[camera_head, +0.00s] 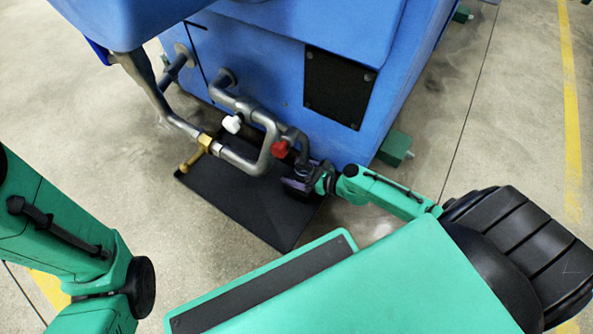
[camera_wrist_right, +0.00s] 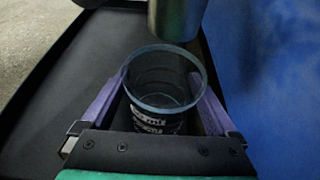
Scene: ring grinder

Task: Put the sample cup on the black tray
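The sample cup (camera_wrist_right: 158,112) is a clear cup with white print on its side, seen from above in the right wrist view. It looks empty and upright. My right gripper (camera_wrist_right: 160,98) has its purple fingers on either side of the cup and appears shut on it. In the head view the right gripper (camera_head: 303,180) is low over the right part of the black tray (camera_head: 240,205), beside the machine. The tray also fills the left of the right wrist view (camera_wrist_right: 88,62). Whether the cup's base touches the tray is hidden. My left gripper is out of view.
A metal spout (camera_wrist_right: 176,18) hangs just beyond and above the cup. Pipes with a red-handled valve (camera_head: 279,149), a white knob (camera_head: 232,124) and a brass fitting (camera_head: 205,141) overhang the tray. The blue machine wall (camera_head: 285,85) stands close behind. The tray's front left is clear.

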